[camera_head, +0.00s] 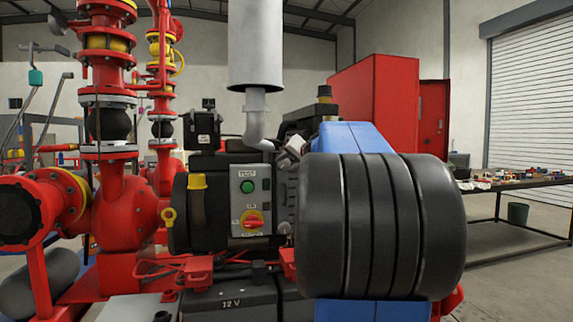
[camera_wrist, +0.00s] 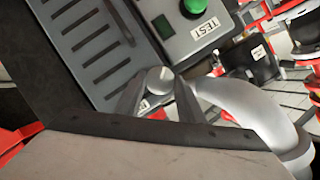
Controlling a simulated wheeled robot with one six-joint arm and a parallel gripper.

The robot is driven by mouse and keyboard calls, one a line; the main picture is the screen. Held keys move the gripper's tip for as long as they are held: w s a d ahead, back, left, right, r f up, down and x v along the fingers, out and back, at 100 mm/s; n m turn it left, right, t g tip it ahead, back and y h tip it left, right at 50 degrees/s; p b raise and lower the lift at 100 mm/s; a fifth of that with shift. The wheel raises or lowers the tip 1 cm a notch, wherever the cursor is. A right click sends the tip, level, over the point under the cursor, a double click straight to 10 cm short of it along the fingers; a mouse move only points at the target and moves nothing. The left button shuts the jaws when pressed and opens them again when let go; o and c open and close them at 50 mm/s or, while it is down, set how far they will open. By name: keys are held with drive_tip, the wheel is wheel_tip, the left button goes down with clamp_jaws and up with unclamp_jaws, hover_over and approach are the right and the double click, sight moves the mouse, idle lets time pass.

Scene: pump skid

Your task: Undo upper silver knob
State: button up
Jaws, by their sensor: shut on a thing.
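The silver knob (camera_wrist: 158,77) shows as a pale round top in the wrist view, beside the slotted grey cover of the control box. My gripper (camera_wrist: 160,88) has one finger on each side of it and is shut on it. The finger contacts and the lower part of the knob are hidden. I cannot pick out the knob or my fingertips clearly in the head view.
The grey control box (camera_head: 252,200) carries a green button (camera_head: 248,186) and a red and yellow switch (camera_head: 253,219). The bent silver pipe (camera_wrist: 245,105) passes close to my right finger in the wrist view. Red pump piping (camera_head: 118,200) stands at left.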

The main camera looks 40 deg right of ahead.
drive_tip(key=m, duration=0.1)
drive_tip(key=m+t, duration=0.1)
drive_tip(key=m, duration=0.1)
drive_tip(key=m+t+y, duration=0.1)
drive_tip(key=m, duration=0.1)
drive_tip(key=shift+s+d+f, duration=0.1)
drive_tip(key=shift+d+f, duration=0.05)
drive_tip(key=shift+f, duration=0.15)
drive_tip(key=m+t, duration=0.1)
drive_tip(key=m, duration=0.2)
drive_tip(key=shift+f+t, duration=0.15)
drive_tip(key=shift+t, duration=0.25)
drive_tip(key=m+t, duration=0.1)
drive_tip(key=m, duration=0.2)
drive_tip(key=shift+f+m, duration=0.15)
drive_tip(key=shift+m, duration=0.25)
drive_tip(key=m+h, duration=0.1)
drive_tip(key=m, duration=0.2)
drive_tip(key=m+t+h, duration=0.1)
drive_tip(key=m, duration=0.2)
drive_tip(key=shift+a+f+t+h, duration=0.2)
drive_tip(key=shift+t+h, duration=0.1)
drive_tip(key=shift+h, duration=0.1)
drive_tip(key=m+h, duration=0.1)
drive_tip(key=m, duration=0.2)
drive_tip(key=m+h, duration=0.1)
drive_tip(key=m, duration=0.2)
drive_tip(key=shift+a+m+h, duration=0.1)
drive_tip(key=shift+m+h, duration=0.3)
